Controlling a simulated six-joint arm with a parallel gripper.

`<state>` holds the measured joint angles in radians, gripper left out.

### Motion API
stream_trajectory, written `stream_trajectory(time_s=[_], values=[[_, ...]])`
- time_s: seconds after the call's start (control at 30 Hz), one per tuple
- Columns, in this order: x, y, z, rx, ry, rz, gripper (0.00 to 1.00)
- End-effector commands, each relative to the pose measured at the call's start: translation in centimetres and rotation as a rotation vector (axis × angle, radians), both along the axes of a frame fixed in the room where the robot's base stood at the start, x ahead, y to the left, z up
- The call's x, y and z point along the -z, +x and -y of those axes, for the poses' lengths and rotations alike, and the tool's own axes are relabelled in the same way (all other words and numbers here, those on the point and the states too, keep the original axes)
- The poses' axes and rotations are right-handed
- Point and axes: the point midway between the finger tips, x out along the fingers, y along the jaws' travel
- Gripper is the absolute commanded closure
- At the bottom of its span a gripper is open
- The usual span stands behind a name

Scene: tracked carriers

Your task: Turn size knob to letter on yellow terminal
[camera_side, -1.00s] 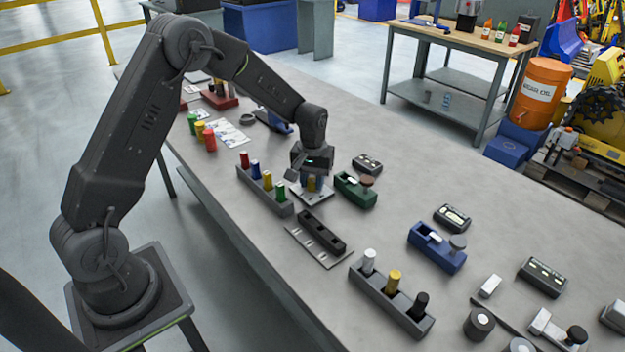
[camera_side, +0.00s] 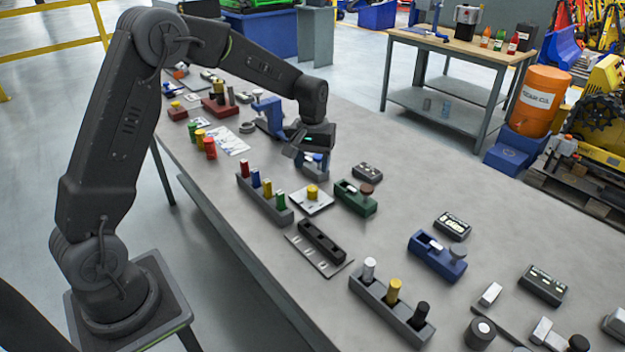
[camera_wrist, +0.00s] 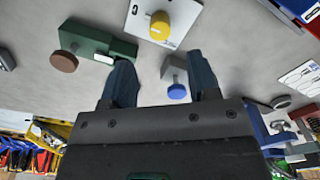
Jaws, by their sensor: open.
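The yellow terminal is a white plate (camera_side: 325,206) with a round yellow knob (camera_side: 313,192) on it. In the wrist view the yellow knob (camera_wrist: 160,24) and its plate (camera_wrist: 139,20) show at the top, beyond the fingertips. The setting it points to is too small to read. My gripper (camera_side: 316,164) is open behind the plate, clear of the knob. In the wrist view its two dark blue fingers (camera_wrist: 163,80) stand apart with nothing gripped. A small grey block with a blue knob (camera_wrist: 177,92) shows between them, farther off.
A green fixture (camera_side: 352,198) with a brown knob stands right of the plate. A grey rack (camera_side: 283,215) of coloured pegs stands at its left. A dark slotted bar (camera_side: 322,240) lies in front. A blue stand (camera_side: 268,115) is behind my gripper.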

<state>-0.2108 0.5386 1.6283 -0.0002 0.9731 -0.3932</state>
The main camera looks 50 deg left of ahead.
Motion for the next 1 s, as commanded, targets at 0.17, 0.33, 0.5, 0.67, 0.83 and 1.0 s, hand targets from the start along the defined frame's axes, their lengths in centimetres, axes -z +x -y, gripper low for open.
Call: stream_trajectory(time_s=[0.17,0.33,0.5,0.67,0.83,1.0], values=[[-3.5,0.0,0.0,0.0,0.0,0.002,0.45],[-5.3,0.0,0.0,0.0,0.0,0.0,0.45],[-5.8,0.0,0.0,0.0,0.0,0.0,0.45],[-5.8,0.0,0.0,0.0,-0.001,-0.001,0.45],[-6.4,-0.4,0.3,0.011,0.002,0.01,0.45],[-9.9,-3.4,2.2,0.089,0.017,0.076,0.45]])
